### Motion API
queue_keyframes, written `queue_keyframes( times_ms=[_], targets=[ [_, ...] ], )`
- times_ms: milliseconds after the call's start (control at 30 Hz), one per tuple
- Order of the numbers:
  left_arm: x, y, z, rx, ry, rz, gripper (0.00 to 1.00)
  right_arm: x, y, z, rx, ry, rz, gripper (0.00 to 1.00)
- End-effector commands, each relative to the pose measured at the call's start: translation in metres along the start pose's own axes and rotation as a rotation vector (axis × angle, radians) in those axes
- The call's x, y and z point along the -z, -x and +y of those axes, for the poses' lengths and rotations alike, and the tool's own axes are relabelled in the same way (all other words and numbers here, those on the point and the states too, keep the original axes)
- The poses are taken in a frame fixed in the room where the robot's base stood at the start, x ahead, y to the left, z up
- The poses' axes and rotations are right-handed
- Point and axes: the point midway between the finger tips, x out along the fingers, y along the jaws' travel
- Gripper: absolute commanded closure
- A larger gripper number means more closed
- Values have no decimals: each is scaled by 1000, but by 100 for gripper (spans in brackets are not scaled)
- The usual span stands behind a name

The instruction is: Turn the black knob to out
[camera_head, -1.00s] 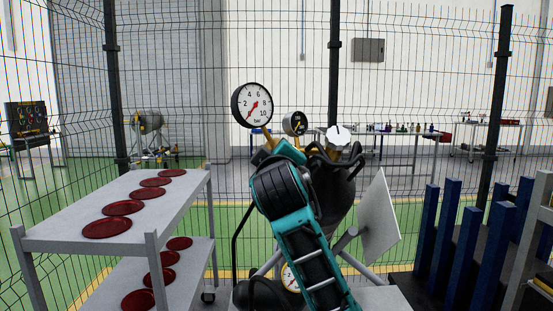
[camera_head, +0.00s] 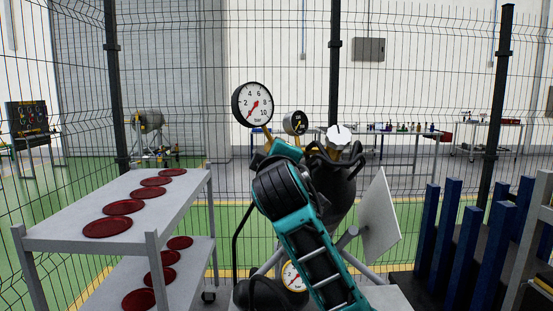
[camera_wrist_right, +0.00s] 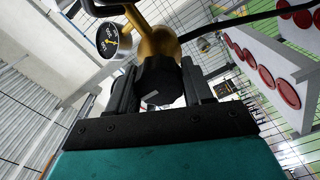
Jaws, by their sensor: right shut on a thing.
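The black knob (camera_wrist_right: 160,82) sits on a brass fitting (camera_wrist_right: 155,36) in the right wrist view and carries a small white mark. My right gripper (camera_wrist_right: 162,84) has its two black fingers on either side of the knob and is shut on it. In the head view my right arm reaches up from the bottom and hides the knob. A large white dial gauge (camera_head: 253,104) reading in bar stands above it on the left. A smaller dark gauge (camera_head: 295,123) stands behind, and it also shows in the right wrist view (camera_wrist_right: 108,40). My left gripper is not in view.
A grey two-shelf cart (camera_head: 75,218) with several red discs stands on the left. A white panel (camera_head: 380,217) and a dark tank (camera_head: 335,197) are close on the right. Blue posts (camera_head: 447,230) stand farther right. A wire fence runs behind.

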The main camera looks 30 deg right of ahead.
Motion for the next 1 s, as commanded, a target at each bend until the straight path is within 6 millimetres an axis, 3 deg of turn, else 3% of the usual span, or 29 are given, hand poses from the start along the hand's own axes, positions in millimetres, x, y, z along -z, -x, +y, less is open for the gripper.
queue_keyframes(
  times_ms=[233,567,767,1000],
  targets=[
    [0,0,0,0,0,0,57,1,0,0,0,-1,2,27],
    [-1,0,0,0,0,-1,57,0,5,0,0,-1,2,27],
    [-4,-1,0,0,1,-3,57,0,34,-1,-1,-4,4,27],
    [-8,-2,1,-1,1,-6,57,1,88,0,0,-4,6,27]
  ],
)
